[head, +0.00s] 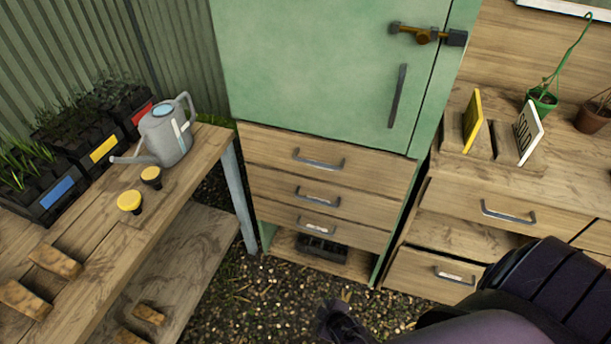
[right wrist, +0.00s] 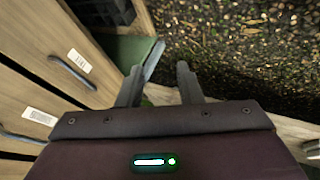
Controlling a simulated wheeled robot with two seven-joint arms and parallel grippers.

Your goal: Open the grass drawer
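The green cabinet (head: 325,70) has a stack of three wooden drawers below its door: a top drawer (head: 270,147), a middle drawer (head: 270,187) and a bottom drawer (head: 275,217). Each has a grey bar handle and looks shut. White labels show by some handles, but I cannot read which says grass. In the right wrist view, two drawer handles (right wrist: 72,72) with white labels (right wrist: 39,116) lie left of my right gripper (right wrist: 158,85). That gripper is open and empty, apart from the handles, over gravel. My left gripper is not in view.
The right bench has an upper drawer (head: 500,205) and a labelled lower drawer (head: 435,275), with signs and pots on top. The left bench holds a watering can (head: 168,135) and plant trays. A black crate (head: 322,248) sits under the cabinet drawers. Gravel (head: 270,300) lies in front.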

